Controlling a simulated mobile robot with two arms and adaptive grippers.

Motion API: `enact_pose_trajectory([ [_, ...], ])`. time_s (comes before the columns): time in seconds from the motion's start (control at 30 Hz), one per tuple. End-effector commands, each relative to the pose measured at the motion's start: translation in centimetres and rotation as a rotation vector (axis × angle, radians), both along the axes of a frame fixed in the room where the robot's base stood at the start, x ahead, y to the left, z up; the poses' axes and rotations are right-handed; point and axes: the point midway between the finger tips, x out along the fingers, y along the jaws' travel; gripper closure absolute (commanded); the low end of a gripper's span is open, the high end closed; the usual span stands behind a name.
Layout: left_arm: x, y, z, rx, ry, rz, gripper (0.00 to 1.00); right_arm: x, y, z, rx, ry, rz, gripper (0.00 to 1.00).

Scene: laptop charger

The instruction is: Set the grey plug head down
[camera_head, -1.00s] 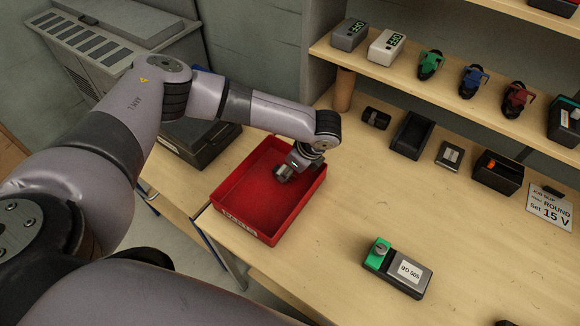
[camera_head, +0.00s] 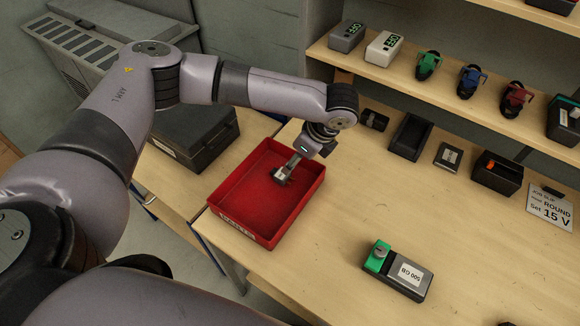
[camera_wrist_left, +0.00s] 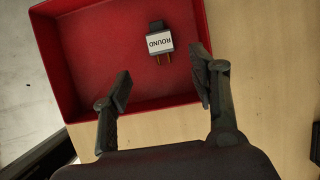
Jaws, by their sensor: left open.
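The grey plug head (camera_wrist_left: 159,43) lies in the red tray (camera_wrist_left: 50,60), on its floor near one wall. Its white label reads ROUND, its cap is black, and its two prongs point toward my left gripper (camera_wrist_left: 163,68). That gripper is open, its two dark fingers apart and empty, with the plug head beyond the fingertips. In the head view the arm reaches over the right part of the red tray (camera_head: 224,207); the plug head and fingertips are small and hard to tell apart there. My right gripper is not in view.
A black and green 500 GB box (camera_head: 397,270) lies on the table right of the tray. Several dark bins line the back, with a job slip (camera_head: 549,207) reading ROUND, 15 V. A black case (camera_head: 190,135) sits left. The table's middle is clear.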

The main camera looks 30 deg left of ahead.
Motion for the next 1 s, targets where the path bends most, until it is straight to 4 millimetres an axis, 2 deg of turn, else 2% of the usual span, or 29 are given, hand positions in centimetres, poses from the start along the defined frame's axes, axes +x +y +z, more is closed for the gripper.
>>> enact_pose_trajectory([
  [0.2,-0.1,-1.5,3.4,-0.001,-0.001,-0.002,0.46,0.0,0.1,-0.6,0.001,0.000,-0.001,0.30],
  [0.33,-0.2,-1.8,4.3,0.000,-0.001,-0.001,0.46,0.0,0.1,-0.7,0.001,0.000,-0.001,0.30],
  [1.0,-0.3,-1.9,4.6,0.000,0.001,-0.001,0.46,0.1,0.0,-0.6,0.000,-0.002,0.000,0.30],
])
